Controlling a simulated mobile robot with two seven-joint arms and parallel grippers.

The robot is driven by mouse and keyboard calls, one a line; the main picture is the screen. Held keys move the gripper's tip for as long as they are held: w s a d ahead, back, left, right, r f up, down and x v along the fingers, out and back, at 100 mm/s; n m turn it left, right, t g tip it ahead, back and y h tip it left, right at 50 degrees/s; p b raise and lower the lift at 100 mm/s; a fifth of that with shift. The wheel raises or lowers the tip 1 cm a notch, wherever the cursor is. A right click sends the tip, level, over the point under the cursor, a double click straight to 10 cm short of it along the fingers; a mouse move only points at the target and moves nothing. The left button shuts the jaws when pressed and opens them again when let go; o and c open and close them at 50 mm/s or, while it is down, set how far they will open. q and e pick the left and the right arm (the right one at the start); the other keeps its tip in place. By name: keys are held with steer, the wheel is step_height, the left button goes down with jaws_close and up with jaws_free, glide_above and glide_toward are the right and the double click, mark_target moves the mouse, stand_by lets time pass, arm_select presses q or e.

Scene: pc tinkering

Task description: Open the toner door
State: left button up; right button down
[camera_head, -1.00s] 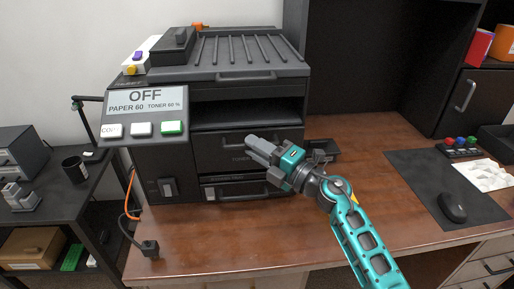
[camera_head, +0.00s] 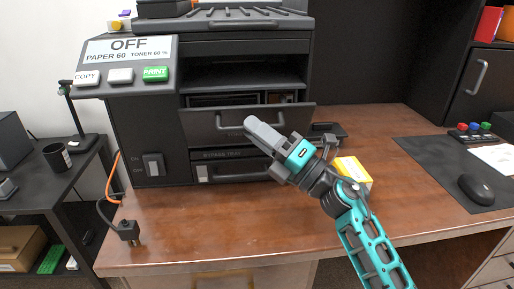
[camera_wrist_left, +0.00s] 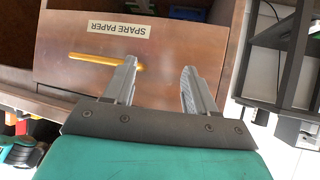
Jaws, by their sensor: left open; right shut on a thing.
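The black printer (camera_head: 140,120) stands on the wooden desk, its panel reading OFF. Its toner door (camera_head: 205,128) is the front panel below the output slot. It is tilted outward at the top, and a gap with the dark inside shows above it. My right gripper (camera_head: 262,135) is shut on the door's handle (camera_head: 235,127) at its right part; the fingers hide some of the handle. My left gripper (camera_wrist_left: 158,68) shows only in the left wrist view. It is open and empty, in front of a drawer labelled SPARE PAPER (camera_wrist_left: 90,80) with a yellow handle (camera_wrist_left: 90,58).
The paper tray (camera_head: 230,172) is just below the toner door. A yellow box (camera_head: 354,170) stands on the desk (camera_head: 240,225) beside my right wrist. A plug (camera_head: 128,230) lies at the desk's front left. A mouse (camera_head: 476,188) is on a dark mat at right.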

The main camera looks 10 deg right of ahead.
steer(key=shift+s+f+n+y+b, duration=0.3)
steer(key=shift+s+f+n+b, duration=0.15)
steer(key=shift+f+b, duration=0.35)
steer(key=shift+s, duration=0.1)
steer(key=c, duration=1.1)
jaws_free()
steer(key=shift+d, duration=0.1)
steer(key=v, duration=1.2)
steer(key=shift+s+d+f+b, duration=0.15)
steer(key=shift+s+d+b, duration=0.15)
steer(key=shift+b, duration=0.1)
